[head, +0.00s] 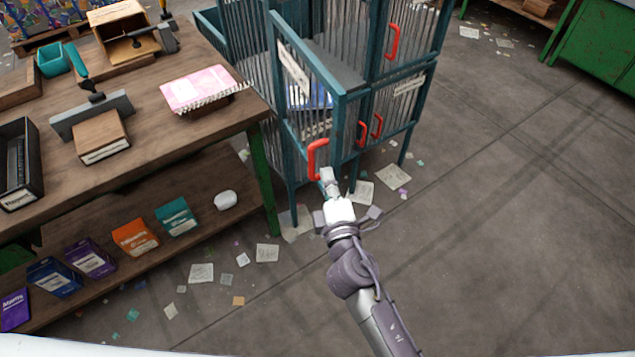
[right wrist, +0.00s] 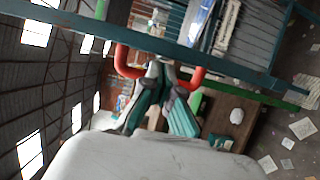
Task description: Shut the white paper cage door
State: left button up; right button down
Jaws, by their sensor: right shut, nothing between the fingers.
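A teal barred cage door (head: 310,80) stands swung open toward me at the front of the cage. Its white label (head: 293,68) is too small to read, so I cannot confirm it is the white paper door. Its red handle (head: 317,160) is on the near edge. My right gripper (head: 328,178) is shut and empty, right by the lower part of this handle. In the right wrist view the fingers (right wrist: 163,85) overlap the red handle (right wrist: 122,62); I cannot tell whether they touch it. My left gripper is not in view.
Other cage doors carry red handles (head: 393,41) at the right. A wooden workbench (head: 150,110) with a pink notebook (head: 197,87) stands close left of the open door. Paper scraps (head: 393,177) litter the floor. The floor (head: 520,220) at the right is mostly clear.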

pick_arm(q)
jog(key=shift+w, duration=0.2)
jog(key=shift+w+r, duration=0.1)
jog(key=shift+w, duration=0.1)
